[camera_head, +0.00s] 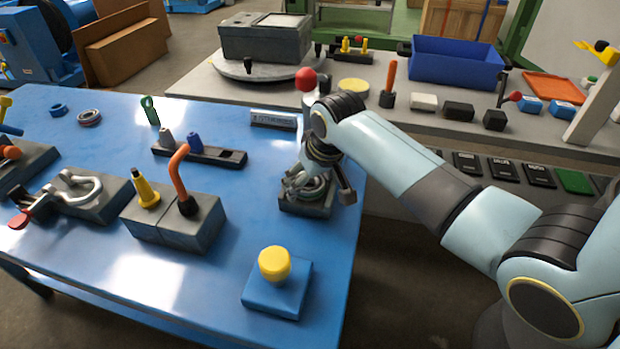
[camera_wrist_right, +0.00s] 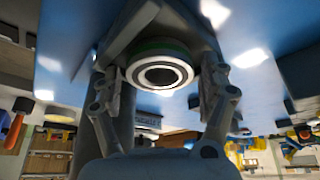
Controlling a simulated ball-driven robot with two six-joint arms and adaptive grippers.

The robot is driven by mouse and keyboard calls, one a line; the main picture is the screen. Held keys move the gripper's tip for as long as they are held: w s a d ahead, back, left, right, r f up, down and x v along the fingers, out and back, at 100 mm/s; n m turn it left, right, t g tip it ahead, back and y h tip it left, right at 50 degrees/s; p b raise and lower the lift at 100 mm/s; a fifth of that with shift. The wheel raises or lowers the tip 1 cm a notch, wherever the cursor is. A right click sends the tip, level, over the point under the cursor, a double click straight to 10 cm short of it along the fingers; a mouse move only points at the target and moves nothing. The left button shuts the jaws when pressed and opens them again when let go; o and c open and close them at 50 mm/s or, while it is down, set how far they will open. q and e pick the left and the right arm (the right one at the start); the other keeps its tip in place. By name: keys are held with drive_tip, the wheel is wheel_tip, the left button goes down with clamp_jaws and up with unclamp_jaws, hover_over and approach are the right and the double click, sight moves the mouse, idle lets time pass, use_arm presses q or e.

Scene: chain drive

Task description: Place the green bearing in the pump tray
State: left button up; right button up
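The green bearing (camera_wrist_right: 160,73) shows in the right wrist view as pale and dark rings with a green band at its far rim. It sits between the two fingers of my right gripper (camera_wrist_right: 161,88), which stand close on either side. I cannot tell whether they press on it. Behind it is a grey tray (camera_wrist_right: 206,28). In the head view my right gripper (camera_head: 312,180) is low over this small grey tray (camera_head: 304,209) near the table's right edge, and hides most of the bearing. Whether the bearing touches the tray floor is hidden. My left gripper is out of view.
On the blue table (camera_head: 110,245), a grey block (camera_head: 180,232) with an orange hook and yellow cone stands left of the tray. A blue block with a yellow knob (camera_head: 274,263) stands in front. A nameplate (camera_head: 273,120) and a dark holder (camera_head: 215,155) lie behind.

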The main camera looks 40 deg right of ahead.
drive_tip(key=shift+o, duration=0.5)
drive_tip(key=shift+r, duration=0.2)
drive_tip(key=v, duration=1.1)
drive_tip(key=shift+r+p, duration=0.35)
drive_tip(key=shift+r, duration=0.05)
drive_tip(key=shift+s, duration=0.15)
